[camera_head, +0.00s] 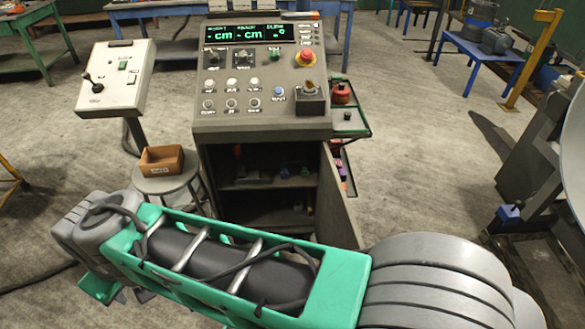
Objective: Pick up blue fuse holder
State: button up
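I cannot pick out the blue fuse holder for certain. Several small parts lie on the shelf (262,184) of the open cabinet under the control console (262,75); they are dark and too small to name. My green and grey arm crosses the foreground and covers the lower part of the cabinet. My gripper is not in view.
A small open cardboard box (162,160) stands on a round stool (165,183) left of the cabinet. A lever pedestal (117,78) stands behind it. A green side tray (350,122) juts from the console's right. Grey machinery stands at far right; floor (430,170) between is clear.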

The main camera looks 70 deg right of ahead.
aim_at(284, 168)
jog(key=z, duration=0.7)
jog(key=i, duration=0.7)
jog(key=z, duration=0.85)
jog(key=i, duration=0.6)
